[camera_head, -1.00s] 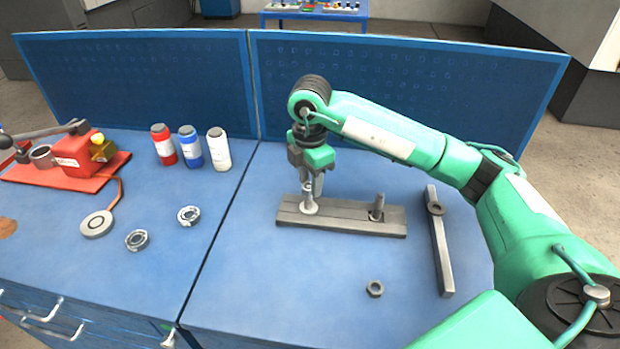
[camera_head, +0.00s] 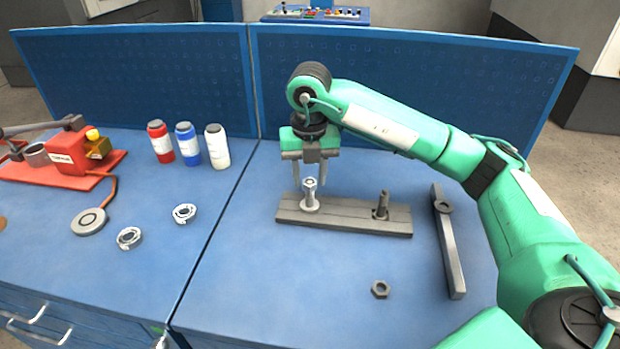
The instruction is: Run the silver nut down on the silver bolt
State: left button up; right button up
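The silver bolt (camera_head: 311,198) stands upright at the left end of a grey block (camera_head: 345,218) on the blue bench. A silver ring, which looks like the silver nut (camera_head: 310,183), sits around the bolt near its top. My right gripper (camera_head: 310,182) points straight down over the bolt. Its two fingers are apart, one on each side of the nut and bolt, with a visible gap on both sides. It holds nothing. My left gripper is not in view.
A dark bolt (camera_head: 382,204) stands at the block's right end. A loose dark nut (camera_head: 380,289) lies in front, and a grey wrench-like bar (camera_head: 448,240) lies to the right. Bottles (camera_head: 188,144), two metal rings and a red device (camera_head: 70,155) are left.

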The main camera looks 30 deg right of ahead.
jog(key=n+b, duration=0.2)
jog(key=n, duration=0.3)
jog(key=shift+f+n, duration=0.15)
jog(key=shift+n, duration=0.15)
jog(key=n+b, duration=0.1)
jog(key=n, duration=0.2)
jog(key=shift+a, duration=0.1)
jog(key=shift+w+n+b, duration=0.1)
jog(key=shift+n+b, duration=0.2)
jog(key=shift+n, duration=0.9)
grip_shut()
jog(key=m+p, duration=0.1)
jog(key=m, duration=0.5)
jog(key=m+p, duration=0.1)
jog(key=m, duration=0.4)
jog(key=shift+p, duration=0.3)
jog(key=shift+c, duration=0.5)
grip_release()
jog(key=shift+m, duration=0.4)
jog(key=o, duration=0.4)
